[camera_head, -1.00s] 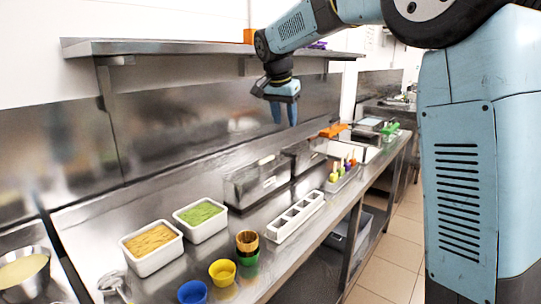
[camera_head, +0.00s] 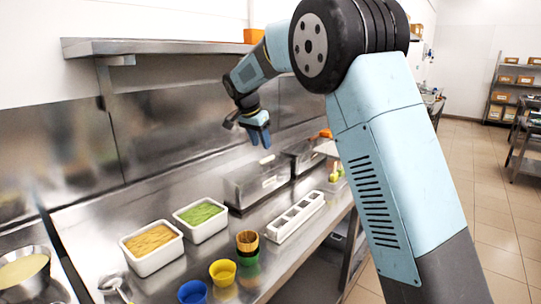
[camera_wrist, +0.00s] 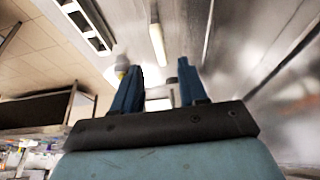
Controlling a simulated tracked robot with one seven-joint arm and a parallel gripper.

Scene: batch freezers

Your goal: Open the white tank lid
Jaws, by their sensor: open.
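Two metal tanks stand in a row on the steel counter, a nearer one (camera_head: 255,182) and a farther one (camera_head: 303,154). The nearer has a small white handle (camera_head: 267,159) on top. A flat white panel (camera_head: 328,149) shows behind them, partly covered by my arm; I cannot tell which part is the white tank lid. My gripper (camera_head: 260,143) points down above the nearer tank, apart from it, open and empty. In the wrist view its two blue fingers (camera_wrist: 158,78) are spread, with blurred steel and a white bar (camera_wrist: 157,42) beyond.
A white tray with compartments (camera_head: 296,218) lies in front of the tanks. White tubs of orange (camera_head: 150,263) and green (camera_head: 201,228) food and small coloured cups (camera_head: 222,272) stand nearer. A steel shelf (camera_head: 150,46) runs above the counter.

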